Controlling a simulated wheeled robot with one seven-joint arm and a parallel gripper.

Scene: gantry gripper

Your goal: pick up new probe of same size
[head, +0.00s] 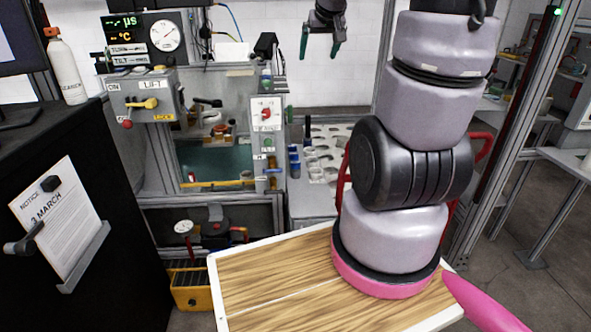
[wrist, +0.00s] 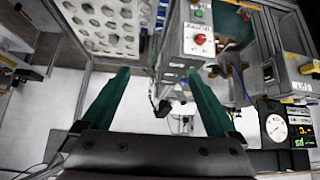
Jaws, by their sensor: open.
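My gripper (head: 320,50) hangs at the top middle of the head view, with its two green fingers apart and nothing between them. The fingers also show apart in the wrist view (wrist: 158,78). A white rack with round holes (head: 343,137) stands below the gripper in the head view; it also shows at the top left of the wrist view (wrist: 128,42). Small blue and dark upright pieces (head: 294,162) stand along the rack's left side, possibly probes. Their sizes are too small to compare. My arm hides the rack's right part in the head view.
A tank of teal water (head: 215,160) lies left of the rack. A control post with a red knob (head: 266,115) rises between them. A LIFT box (head: 140,97) with a yellow lever and a gauge panel (head: 147,38) stand at the left. Metal frame posts (head: 520,120) flank the right.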

